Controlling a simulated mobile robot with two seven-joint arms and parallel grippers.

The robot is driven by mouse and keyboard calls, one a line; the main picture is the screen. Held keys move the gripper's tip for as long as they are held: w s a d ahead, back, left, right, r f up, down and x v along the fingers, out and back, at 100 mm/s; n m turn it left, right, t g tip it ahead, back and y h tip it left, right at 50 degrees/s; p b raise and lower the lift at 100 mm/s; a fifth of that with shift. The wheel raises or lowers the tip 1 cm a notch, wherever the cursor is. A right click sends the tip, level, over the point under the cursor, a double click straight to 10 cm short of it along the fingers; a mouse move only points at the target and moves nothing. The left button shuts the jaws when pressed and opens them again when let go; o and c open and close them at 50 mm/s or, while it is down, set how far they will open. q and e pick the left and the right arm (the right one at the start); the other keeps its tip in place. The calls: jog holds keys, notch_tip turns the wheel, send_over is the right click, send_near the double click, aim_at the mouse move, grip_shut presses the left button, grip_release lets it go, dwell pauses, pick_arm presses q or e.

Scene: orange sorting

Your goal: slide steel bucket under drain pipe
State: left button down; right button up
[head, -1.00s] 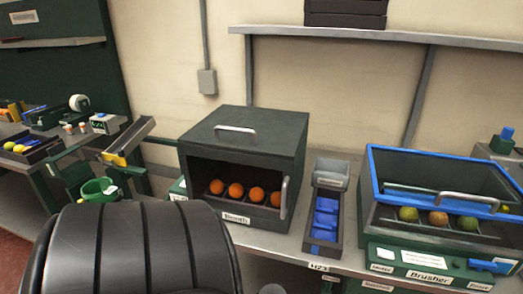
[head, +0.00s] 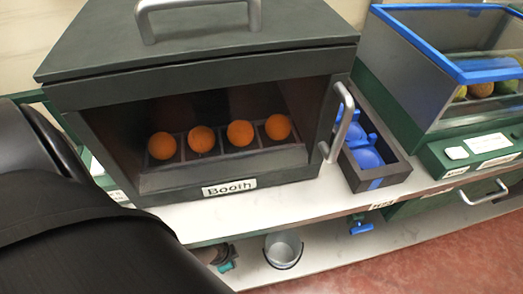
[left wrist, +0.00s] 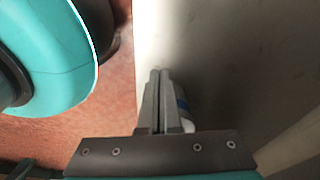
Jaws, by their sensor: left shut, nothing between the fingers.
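The steel bucket (head: 284,248) stands upright on the low shelf under the bench, left of a blue valve-like fitting (head: 360,226). The fitting hangs below the bench front; I cannot tell whether it is the drain pipe's end. The bucket is apart from it. My left gripper (left wrist: 160,72) is shut and empty in the left wrist view, over a pale surface. In the head view my dark arm covers the lower left and I cannot make out the fingers. My right gripper is not in view.
A dark booth (head: 225,70) with several oranges stands on the bench (head: 300,197). To its right are a dark tray (head: 388,170) of blue pieces and a blue-rimmed brusher (head: 450,75). The low shelf (head: 330,262) looks clear between bucket and fitting.

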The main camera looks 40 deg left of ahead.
pick_arm(q)
jog(key=w+f+b, duration=0.2)
jog(key=f+b, duration=0.1)
jog(key=w+f+m+b, duration=0.1)
jog(key=w+f+b, duration=0.1)
jog(key=f+b, duration=0.1)
jog(key=w+f+m+t+h+b, duration=0.1)
jog(key=w+f+b, duration=0.2)
jog(key=b, duration=0.2)
jog(key=shift+w+d+f, duration=0.1)
jog(key=shift+d+f, duration=0.15)
jog(key=shift+f, duration=0.15)
jog(key=shift+b+x, duration=1.05)
jog(key=shift+x, duration=0.15)
jog(key=shift+w+d, duration=0.7)
jog(key=shift+w, duration=0.05)
jog(key=shift+w+d+r+b, duration=0.1)
jog(key=shift+w+d+b, duration=0.3)
jog(key=shift+w+d, duration=0.3)
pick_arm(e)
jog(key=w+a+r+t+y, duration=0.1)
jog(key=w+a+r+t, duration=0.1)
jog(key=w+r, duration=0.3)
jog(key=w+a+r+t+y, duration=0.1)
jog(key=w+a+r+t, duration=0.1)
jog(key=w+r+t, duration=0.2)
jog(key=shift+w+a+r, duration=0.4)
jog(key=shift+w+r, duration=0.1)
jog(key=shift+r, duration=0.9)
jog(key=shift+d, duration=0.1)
